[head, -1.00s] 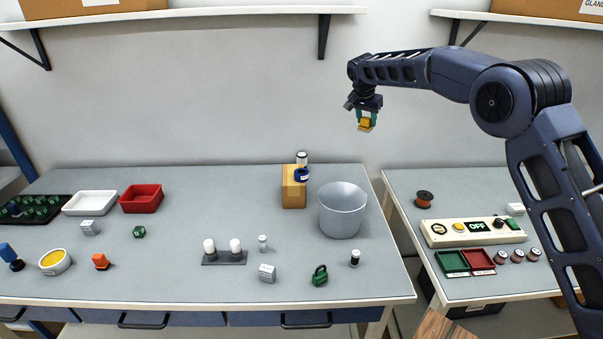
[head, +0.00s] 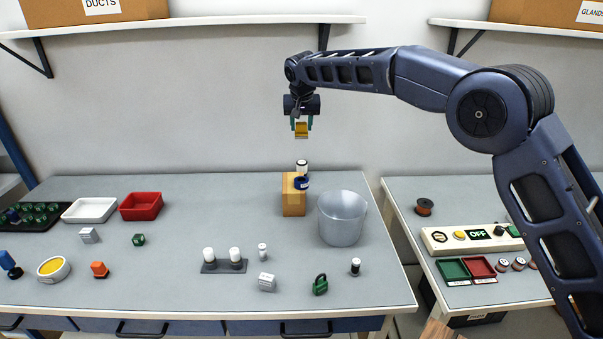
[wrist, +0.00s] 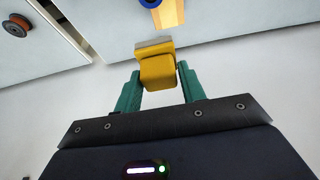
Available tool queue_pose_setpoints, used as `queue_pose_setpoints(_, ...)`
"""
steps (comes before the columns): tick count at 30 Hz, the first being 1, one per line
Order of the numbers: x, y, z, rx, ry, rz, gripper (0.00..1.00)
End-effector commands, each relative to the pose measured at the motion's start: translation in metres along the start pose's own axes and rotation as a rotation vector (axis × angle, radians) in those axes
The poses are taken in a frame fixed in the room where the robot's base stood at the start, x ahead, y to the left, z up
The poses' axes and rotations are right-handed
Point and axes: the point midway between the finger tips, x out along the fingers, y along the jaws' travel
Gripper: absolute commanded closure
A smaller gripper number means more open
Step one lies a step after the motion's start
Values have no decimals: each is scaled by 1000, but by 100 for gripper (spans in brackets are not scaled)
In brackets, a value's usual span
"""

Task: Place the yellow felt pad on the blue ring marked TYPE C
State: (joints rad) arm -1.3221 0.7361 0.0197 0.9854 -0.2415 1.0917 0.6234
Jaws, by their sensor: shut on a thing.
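My gripper (head: 301,124) is high above the back of the main table, with its two green fingers shut on the yellow felt pad (head: 301,131). In the wrist view the pad (wrist: 158,72) sits between the fingertips. A blue ring (head: 301,183) is at the top of a wooden block (head: 293,203), below my gripper and apart from the pad. Any lettering on the ring is too small to read. The ring (wrist: 150,3) is cut off at the top of the wrist view, beside the block (wrist: 168,16).
A white, dark-topped cylinder (head: 302,166) stands close behind the ring. A grey bucket (head: 342,220) is right of the block. Trays (head: 141,207) and small parts stand further left. A shelf (head: 200,20) runs along the wall above.

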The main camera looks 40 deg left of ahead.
Motion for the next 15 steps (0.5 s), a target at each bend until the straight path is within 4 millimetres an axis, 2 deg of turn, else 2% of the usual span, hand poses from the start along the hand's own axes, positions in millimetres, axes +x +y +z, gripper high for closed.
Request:
queue_pose_setpoints(1,11,0,5,-1,-3,3,83)
queue_pose_setpoints(9,66,0,28,-1,-3,3,83)
queue_pose_setpoints(15,101,0,42,1,-2,2,83)
